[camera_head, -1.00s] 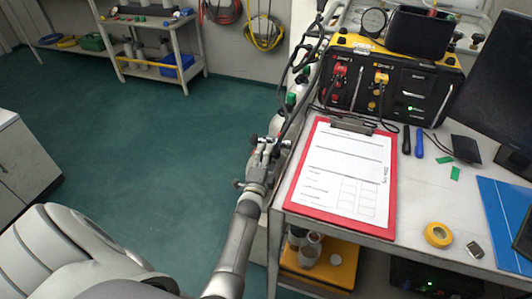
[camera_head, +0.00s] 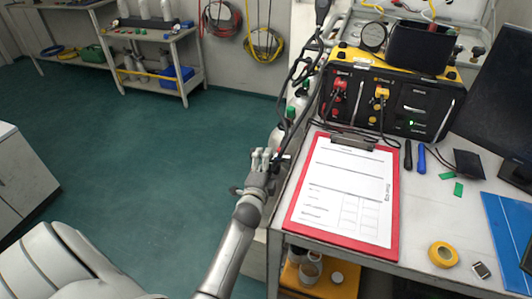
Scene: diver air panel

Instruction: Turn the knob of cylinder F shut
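Gas cylinders with pale bodies stand beside the left end of the bench. A green knob (camera_head: 291,113) tops the nearer visible one, and another cylinder (camera_head: 302,88) stands behind it. No letter is readable, so I cannot tell which is cylinder F. My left gripper (camera_head: 265,156) is just in front of the nearer green knob, by the bench's left edge. Its fingers point away from me, and their gap is too small to judge. I cannot tell whether it touches anything. The gripper and the bench hide the space below. My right gripper is not in view.
The bench holds a red clipboard (camera_head: 391,242), a yellow-black air panel (camera_head: 390,100), a yellow tape roll (camera_head: 443,255) and a monitor (camera_head: 505,90). Dark hoses (camera_head: 305,60) hang above the cylinders. Green floor (camera_head: 140,150) lies open to the left; shelves stand behind.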

